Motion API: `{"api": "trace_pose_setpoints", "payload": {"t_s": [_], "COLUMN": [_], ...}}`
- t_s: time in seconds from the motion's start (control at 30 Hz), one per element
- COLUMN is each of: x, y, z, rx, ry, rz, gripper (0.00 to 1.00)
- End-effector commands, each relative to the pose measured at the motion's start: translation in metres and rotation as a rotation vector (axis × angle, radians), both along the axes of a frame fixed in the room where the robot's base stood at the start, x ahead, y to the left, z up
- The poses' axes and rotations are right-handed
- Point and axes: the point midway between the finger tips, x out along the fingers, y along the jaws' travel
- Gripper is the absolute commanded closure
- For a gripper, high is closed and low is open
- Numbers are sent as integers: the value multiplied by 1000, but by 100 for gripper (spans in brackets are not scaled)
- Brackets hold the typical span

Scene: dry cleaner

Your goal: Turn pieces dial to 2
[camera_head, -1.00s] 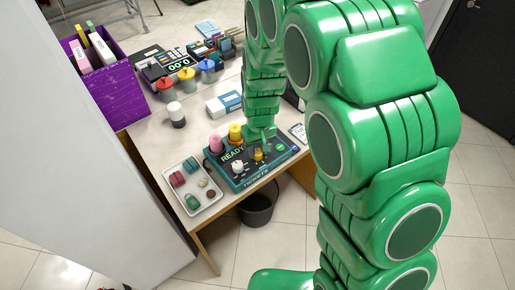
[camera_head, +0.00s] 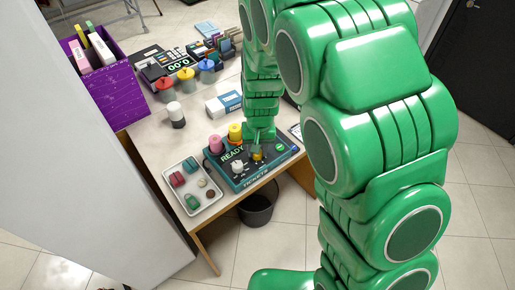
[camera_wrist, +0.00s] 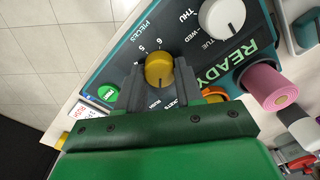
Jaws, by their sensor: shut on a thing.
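The yellow pieces dial (camera_wrist: 159,68) sits on the dark ticket machine (camera_wrist: 110,65), with the word PIECES and printed numbers, among them 5 and 6, around its upper side in the wrist view. My gripper (camera_wrist: 159,82) has one finger on each side of the dial and is shut on it. I cannot tell which number the dial points to. In the head view the dial (camera_head: 257,156) is partly hidden under my gripper (camera_head: 257,148), near the right part of the machine (camera_head: 272,160).
A white day dial (camera_wrist: 222,17) is beside the yellow one. A pink roll (camera_wrist: 267,85) and a green button (camera_wrist: 108,92) are close by. A tray of small items (camera_head: 181,208) lies left of the machine, and a dark bin (camera_head: 257,209) stands below.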

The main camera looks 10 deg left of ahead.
Motion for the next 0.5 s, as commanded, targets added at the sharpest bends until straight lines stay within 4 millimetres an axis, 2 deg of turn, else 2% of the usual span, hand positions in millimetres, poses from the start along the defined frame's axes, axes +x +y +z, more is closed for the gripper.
{"api": "trace_pose_setpoints", "payload": {"t_s": [0.07, 0.1, 0.27, 0.5], "x": [0, 0, 0, 0], "y": [0, 0, 0, 0], "z": [0, 0, 0, 0], "rx": [0, 0, 0, 0], "ry": [1, 1, 1, 0], "rz": [0, 0, 1, 1], "gripper": [94, 63, 38, 38]}}
